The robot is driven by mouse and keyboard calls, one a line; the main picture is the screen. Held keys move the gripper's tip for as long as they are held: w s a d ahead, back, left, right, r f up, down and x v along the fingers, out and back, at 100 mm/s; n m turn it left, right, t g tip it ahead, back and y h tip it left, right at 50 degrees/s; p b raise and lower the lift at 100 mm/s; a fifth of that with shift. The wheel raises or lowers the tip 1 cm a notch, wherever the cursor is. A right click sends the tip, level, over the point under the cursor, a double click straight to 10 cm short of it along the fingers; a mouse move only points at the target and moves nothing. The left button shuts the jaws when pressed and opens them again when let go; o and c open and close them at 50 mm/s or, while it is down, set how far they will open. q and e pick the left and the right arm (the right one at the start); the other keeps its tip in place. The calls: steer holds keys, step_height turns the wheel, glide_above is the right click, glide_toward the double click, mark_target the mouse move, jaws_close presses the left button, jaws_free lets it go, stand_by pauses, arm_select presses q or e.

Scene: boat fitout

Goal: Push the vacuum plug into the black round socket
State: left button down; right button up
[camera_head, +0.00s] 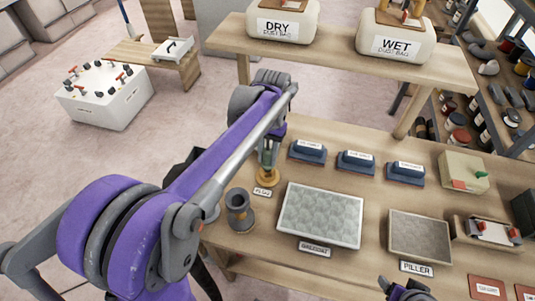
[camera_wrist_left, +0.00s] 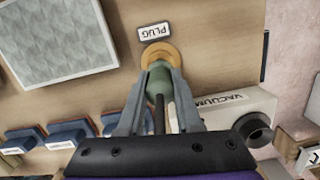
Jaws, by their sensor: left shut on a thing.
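My left gripper (camera_head: 268,145) points down, shut on the green vacuum plug (camera_head: 267,159). The plug stands upright over a round orange-yellow base (camera_head: 268,178) beside the PLUG label. In the left wrist view, the plug (camera_wrist_left: 160,78) is between the fingers (camera_wrist_left: 158,92), with the orange base (camera_wrist_left: 160,54) beyond it. A black round socket (camera_wrist_left: 258,130) protrudes from the white VACUUM box (camera_wrist_left: 236,108), apart from the plug. My arm seems to hide that box in the head view. My right gripper (camera_head: 406,290) is partly visible at the bottom edge, its jaw state unclear.
A dark spool-shaped piece (camera_head: 240,212) stands on the bench near the PLUG label (camera_head: 262,191). A grey textured panel (camera_head: 320,215) and several blue blocks (camera_head: 355,162) lie to the right. DRY (camera_head: 283,20) and WET (camera_head: 397,42) bags sit on the shelf above.

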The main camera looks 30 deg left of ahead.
mark_target(268, 162)
arm_select(q)
steer(key=shift+f+b, duration=0.9)
steer(key=shift+f, duration=0.7)
steer(key=c, duration=0.5)
jaws_free()
steer(key=shift+r, duration=0.1)
steer(key=r, duration=0.3)
steer(key=w+r, duration=0.1)
steer(key=r, duration=0.3)
steer(key=r+p, duration=0.1)
steer(key=r, duration=0.2)
steer(key=shift+w+a+r, duration=0.1)
steer(key=shift+w+r, duration=0.1)
steer(key=shift+r, duration=0.1)
